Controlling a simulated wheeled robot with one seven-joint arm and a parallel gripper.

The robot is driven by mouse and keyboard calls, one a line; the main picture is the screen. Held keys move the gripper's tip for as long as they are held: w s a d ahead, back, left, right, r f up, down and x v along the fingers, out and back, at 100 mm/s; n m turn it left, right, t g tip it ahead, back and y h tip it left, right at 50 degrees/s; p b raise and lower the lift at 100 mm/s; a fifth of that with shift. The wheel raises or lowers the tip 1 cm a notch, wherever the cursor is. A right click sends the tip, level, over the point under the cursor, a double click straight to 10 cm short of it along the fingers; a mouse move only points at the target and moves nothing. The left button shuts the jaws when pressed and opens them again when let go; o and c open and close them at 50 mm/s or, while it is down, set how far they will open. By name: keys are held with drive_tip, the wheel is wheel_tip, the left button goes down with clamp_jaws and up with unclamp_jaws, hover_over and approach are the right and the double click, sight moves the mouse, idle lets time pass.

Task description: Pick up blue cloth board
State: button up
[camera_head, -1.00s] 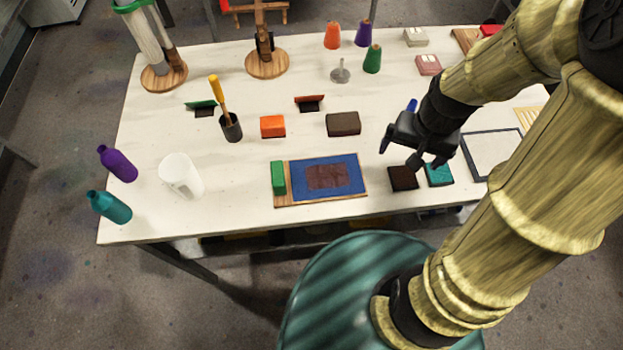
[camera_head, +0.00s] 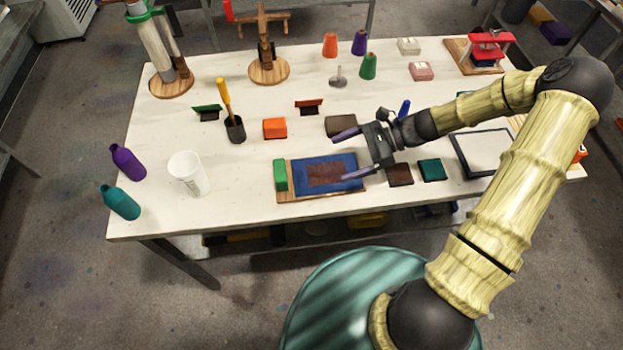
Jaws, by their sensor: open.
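The blue cloth board (camera_head: 306,183) lies near the front middle of the white table. It is a wooden board with a blue cloth on it, a dark reddish-brown patch in the middle and a green block (camera_head: 280,175) at its left end. My gripper (camera_head: 345,155) is open and empty, with its two fingers spread and pointing left. It is by the board's right end, and its near finger appears in front of the cloth's right part. I cannot tell whether it touches the board.
A brown block (camera_head: 340,126) sits behind the gripper. A dark brown block (camera_head: 399,174) and a teal block (camera_head: 432,170) lie to the right. An orange block (camera_head: 275,128) is behind the board.

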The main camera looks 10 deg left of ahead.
drive_tip(key=shift+w+a+r+y, duration=0.15)
drive_tip(key=shift+a+y, duration=0.1)
drive_tip(key=shift+y, duration=0.15)
drive_tip(key=shift+d, duration=0.1)
drive_tip(key=p, duration=0.4)
hover_over(302, 179)
drive_tip(key=f, duration=0.4)
drive_tip(key=shift+w+d+f, duration=0.15)
drive_tip(key=shift+w+d, duration=0.05)
drive_tip(key=shift+d, duration=0.15)
drive_tip(key=shift+a+f, duration=0.25)
drive_tip(key=shift+f, duration=0.05)
drive_tip(key=shift+s, duration=0.15)
drive_tip(key=shift+a, duration=0.1)
